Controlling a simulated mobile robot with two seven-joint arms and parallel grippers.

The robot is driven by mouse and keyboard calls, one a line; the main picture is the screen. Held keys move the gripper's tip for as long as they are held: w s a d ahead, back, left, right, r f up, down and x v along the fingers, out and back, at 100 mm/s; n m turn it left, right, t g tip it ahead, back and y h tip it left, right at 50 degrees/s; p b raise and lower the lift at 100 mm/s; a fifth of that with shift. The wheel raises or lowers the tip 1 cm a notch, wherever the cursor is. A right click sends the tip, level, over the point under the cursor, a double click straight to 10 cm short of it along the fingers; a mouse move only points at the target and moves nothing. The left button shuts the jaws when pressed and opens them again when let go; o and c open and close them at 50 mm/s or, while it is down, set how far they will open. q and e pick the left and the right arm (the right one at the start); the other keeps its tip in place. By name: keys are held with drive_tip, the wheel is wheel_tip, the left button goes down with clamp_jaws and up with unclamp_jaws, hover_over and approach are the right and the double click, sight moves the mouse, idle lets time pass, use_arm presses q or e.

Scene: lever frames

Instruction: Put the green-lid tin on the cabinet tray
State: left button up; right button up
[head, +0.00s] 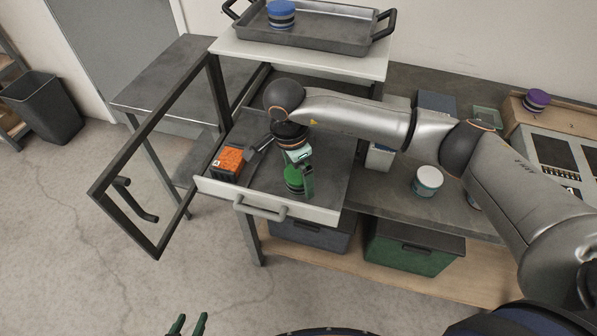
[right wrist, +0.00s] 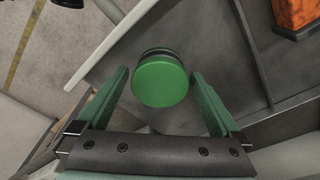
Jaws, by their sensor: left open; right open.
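The green-lid tin (head: 292,178) stands in the open cabinet drawer (head: 325,196), near its front. In the right wrist view the green-lid tin (right wrist: 160,82) lies between the two fingertips, with a gap to the finger on each side. My right gripper (head: 298,180) is open and reaches down into the drawer over the tin, partly hiding it. It also shows in the right wrist view (right wrist: 160,78). The cabinet tray (head: 340,36) is dark metal with two handles, on the cabinet's top. My left gripper (head: 188,325) is open and empty at the bottom edge.
An orange box (head: 228,162) is in the drawer's left part. A blue-banded tin (head: 281,14) stands on the tray. A glass-door frame (head: 140,160) swings out left of the drawer.

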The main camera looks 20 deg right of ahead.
sight(293, 176)
drive_tip(key=shift+r, duration=0.25)
wheel_tip(293, 176, up, 12)
drive_tip(key=a, duration=0.1)
drive_tip(key=shift+s+a+f, duration=0.15)
drive_tip(key=shift+a, duration=0.05)
idle(0.3)
